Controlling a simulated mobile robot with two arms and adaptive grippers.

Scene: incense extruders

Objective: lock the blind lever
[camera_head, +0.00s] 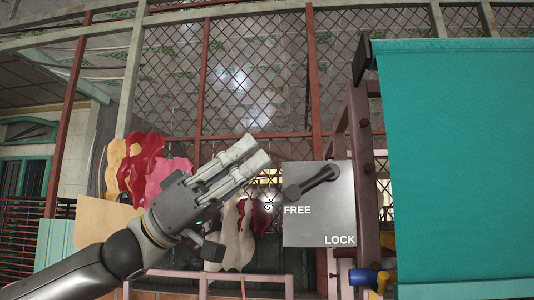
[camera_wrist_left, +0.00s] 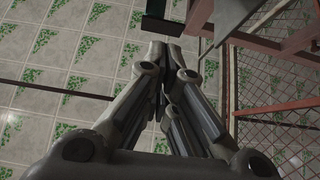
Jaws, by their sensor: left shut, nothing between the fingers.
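The blind lever (camera_head: 314,182) is a dark handle on a grey square plate (camera_head: 310,225) marked FREE at left and LOCK at lower right. Its knobbed left end sits just above the word FREE, and its other end reaches up to the right. My left gripper (camera_head: 258,150) is shut and empty, to the upper left of the plate, its fingers pointing up and right. It appears apart from the lever. In the left wrist view the shut fingertips (camera_wrist_left: 166,52) have nothing between them. My right gripper is out of view.
A teal blind (camera_head: 460,150) hangs at the right beside a reddish-brown post (camera_head: 362,150). A blue-ended cylinder (camera_head: 366,277) sticks out below the plate. Red, pink and tan wavy sheets (camera_head: 135,165) are behind my left arm. A lattice fence (camera_head: 258,80) stands behind.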

